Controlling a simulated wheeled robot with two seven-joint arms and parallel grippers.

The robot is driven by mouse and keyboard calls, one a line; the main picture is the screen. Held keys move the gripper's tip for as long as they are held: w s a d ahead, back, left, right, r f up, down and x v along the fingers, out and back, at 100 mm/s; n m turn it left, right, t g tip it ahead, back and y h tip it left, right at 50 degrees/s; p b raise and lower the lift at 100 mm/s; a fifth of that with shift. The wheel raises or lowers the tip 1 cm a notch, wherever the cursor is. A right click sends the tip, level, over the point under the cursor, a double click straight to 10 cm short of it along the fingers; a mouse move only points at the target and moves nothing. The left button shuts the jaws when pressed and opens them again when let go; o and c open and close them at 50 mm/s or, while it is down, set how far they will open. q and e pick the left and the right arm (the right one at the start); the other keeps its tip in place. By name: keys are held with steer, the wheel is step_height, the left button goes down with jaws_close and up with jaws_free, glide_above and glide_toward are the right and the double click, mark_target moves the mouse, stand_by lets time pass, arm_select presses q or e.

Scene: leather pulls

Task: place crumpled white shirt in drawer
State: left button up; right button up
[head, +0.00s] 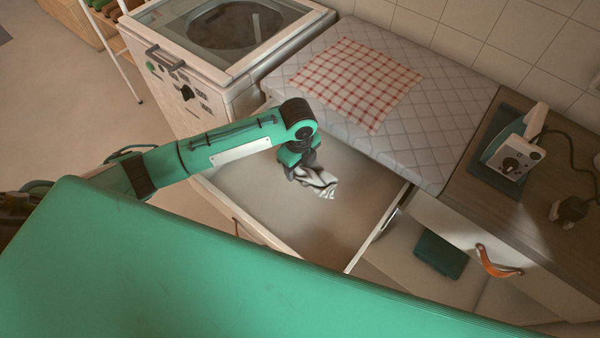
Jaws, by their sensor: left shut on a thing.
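The crumpled white shirt (320,184) shows as a small white and grey bundle of folds. My left gripper (303,174) is shut on it, pointing down over the open drawer (345,213). The drawer is pulled out below the quilted top, and its pale floor looks bare around the shirt. I cannot tell whether the shirt touches the drawer floor or hangs just above it. The fingertips are partly hidden by the gripper body and the cloth. My right gripper is not in view.
A quilted pad (440,100) with a red checked cloth (355,82) covers the counter behind the drawer. A washing machine (180,75) stands to the left. An iron (515,150) sits on the wooden counter at right. An orange leather pull (497,263) marks another drawer front.

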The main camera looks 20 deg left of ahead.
mark_target(300, 174)
arm_select(q)
steer(key=shift+f, duration=0.6)
step_height(300, 174, down, 4)
steer(key=shift+r, duration=0.1)
steer(key=o, duration=1.1)
